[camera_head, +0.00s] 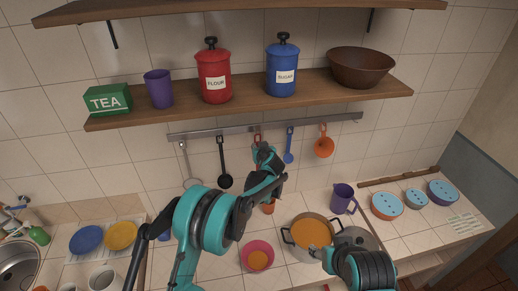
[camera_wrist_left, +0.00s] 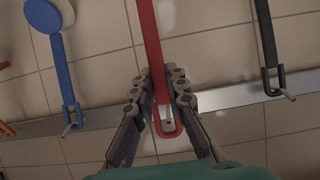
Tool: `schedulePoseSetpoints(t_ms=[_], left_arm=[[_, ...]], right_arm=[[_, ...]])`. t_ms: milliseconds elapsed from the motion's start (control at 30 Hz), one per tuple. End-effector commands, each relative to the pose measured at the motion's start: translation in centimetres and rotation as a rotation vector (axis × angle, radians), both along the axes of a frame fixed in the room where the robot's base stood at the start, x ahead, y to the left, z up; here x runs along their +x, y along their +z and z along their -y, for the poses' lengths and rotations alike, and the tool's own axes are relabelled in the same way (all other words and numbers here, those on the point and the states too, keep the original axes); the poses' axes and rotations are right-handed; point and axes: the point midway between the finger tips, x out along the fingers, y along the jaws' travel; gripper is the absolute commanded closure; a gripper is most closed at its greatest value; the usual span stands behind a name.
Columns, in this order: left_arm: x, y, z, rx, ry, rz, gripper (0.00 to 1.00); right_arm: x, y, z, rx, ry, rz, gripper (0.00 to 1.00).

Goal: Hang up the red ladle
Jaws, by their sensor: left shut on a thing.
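The red ladle's handle (camera_wrist_left: 149,50) runs between the fingers of my left gripper (camera_wrist_left: 160,100) in the left wrist view. The fingers are shut on it near its looped end. That loop is in front of the wall rail (camera_wrist_left: 225,97), and a pale hook tip shows inside it. I cannot tell whether the hook carries the ladle. In the head view the red loop (camera_head: 257,139) shows at the rail, just above my left gripper (camera_head: 266,160). The gripper and arm hide much of the ladle. My right arm is at the lower right; its fingers are not clear.
A black ladle (camera_head: 222,160) hangs left of the red one; a blue utensil (camera_head: 289,145) and an orange ladle (camera_head: 323,140) hang to its right. A shelf (camera_head: 230,112) with canisters juts out above. A pot (camera_head: 330,220) and pink bowl (camera_head: 257,246) stand below.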

Motion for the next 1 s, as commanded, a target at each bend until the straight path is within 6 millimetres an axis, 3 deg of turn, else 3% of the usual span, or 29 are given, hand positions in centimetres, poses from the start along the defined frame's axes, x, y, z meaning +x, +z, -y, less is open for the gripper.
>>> schedulePoseSetpoints(t_ms=[467,700,1000], left_arm=[[3.0,-0.2,-0.6,-0.001,0.000,0.000,1.00],[3.7,-1.2,-0.7,0.000,0.000,0.000,1.00],[3.9,-1.2,-0.8,0.000,0.000,0.000,1.00]], right_arm=[[0.0,1.3,0.0,0.000,0.000,0.000,0.51],[0.0,-0.6,0.0,0.000,0.000,0.000,0.51],[0.0,-1.1,0.0,0.000,0.000,0.000,0.51]])
